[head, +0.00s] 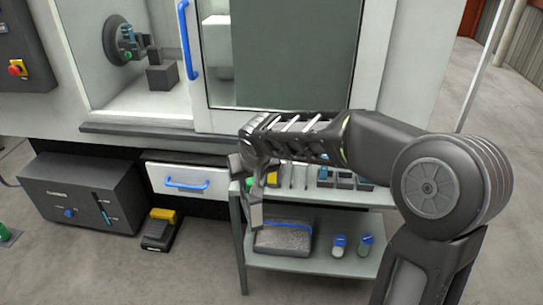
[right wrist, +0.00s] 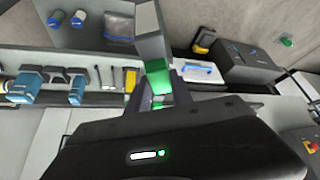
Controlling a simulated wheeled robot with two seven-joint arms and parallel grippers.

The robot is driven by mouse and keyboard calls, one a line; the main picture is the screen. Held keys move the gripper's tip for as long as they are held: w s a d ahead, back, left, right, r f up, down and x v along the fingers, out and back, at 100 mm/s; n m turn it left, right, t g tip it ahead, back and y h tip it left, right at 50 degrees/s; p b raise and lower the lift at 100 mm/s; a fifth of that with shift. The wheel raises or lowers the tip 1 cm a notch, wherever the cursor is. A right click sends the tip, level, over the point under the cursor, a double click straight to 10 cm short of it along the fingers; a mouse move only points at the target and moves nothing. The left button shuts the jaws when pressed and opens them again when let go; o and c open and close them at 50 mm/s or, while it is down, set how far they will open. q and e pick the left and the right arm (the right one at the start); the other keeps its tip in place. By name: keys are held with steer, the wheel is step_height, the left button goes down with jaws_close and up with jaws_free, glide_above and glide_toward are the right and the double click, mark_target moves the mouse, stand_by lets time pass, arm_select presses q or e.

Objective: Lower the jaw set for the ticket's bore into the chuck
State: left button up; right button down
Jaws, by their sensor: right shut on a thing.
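My right gripper (head: 256,192) reaches over the left end of the cart, pointing down. It is shut on a small piece with a green part (right wrist: 160,90), mostly hidden by the fingers in both views. The chuck (head: 122,38) is a dark disc with metal jaws and a green spot, inside the machine's open left side, far from the gripper. Blue and dark jaw blocks (right wrist: 75,90) stand on the cart top, and some show in the head view (head: 345,180) behind my arm. I cannot read a ticket. My left gripper is out of view.
The machine door (head: 187,40) with a blue handle covers the right part of the opening. A dark block (head: 162,76) stands below the chuck. The cart's lower shelf (head: 310,265) holds a grey pack and two blue-capped bottles. A yellow pedal (head: 160,228) lies on the floor.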

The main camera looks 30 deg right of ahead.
steer(key=s+a+f+n+y, duration=0.1)
steer(key=s+a+f+n, duration=0.1)
steer(key=a, duration=0.5)
steer(key=shift+s+a+f, duration=0.3)
steer(key=shift+s+f, duration=0.25)
steer(key=shift+s, duration=0.15)
